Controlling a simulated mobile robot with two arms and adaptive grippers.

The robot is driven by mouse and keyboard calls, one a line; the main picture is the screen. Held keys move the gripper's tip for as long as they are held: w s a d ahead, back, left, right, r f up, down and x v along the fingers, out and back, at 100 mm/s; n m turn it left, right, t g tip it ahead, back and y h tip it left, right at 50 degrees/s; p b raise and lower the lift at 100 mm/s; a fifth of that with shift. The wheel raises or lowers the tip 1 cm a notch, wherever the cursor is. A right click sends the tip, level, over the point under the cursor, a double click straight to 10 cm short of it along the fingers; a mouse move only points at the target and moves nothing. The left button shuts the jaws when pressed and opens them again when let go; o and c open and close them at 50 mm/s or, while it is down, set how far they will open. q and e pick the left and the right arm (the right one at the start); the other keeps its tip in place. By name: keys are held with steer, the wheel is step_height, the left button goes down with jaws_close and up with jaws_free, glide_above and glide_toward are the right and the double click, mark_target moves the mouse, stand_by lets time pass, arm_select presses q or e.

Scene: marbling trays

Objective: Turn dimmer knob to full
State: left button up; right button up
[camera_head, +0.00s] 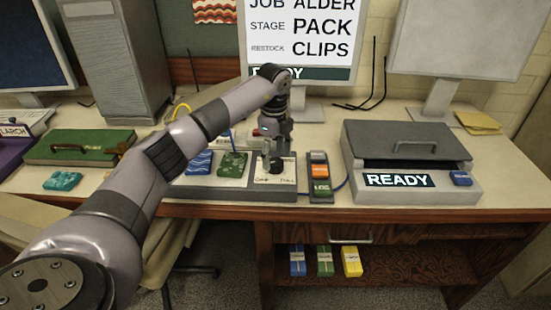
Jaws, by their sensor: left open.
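The dimmer knob (275,164) is a small dark knob on a light panel (286,182) with small lettering along its front edge, on a grey console on the desk. My left gripper (273,158) points down right over the knob. Its jaws are open, with the fingers at the knob. I cannot tell whether the fingers touch it. The gripper hides part of the knob and the panel behind it. The knob's pointer cannot be made out. My right gripper is not in view.
A grey box marked READY (405,155) stands to the right, and a orange and green switch unit (319,176) sits beside the panel. Blue and green tiles lie left of the knob. A green case (78,147) is far left. Monitors stand behind.

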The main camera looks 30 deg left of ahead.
arm_select(q)
steer(key=shift+f, duration=1.15)
steer(key=shift+c, duration=0.5)
steer(key=c, duration=1.1)
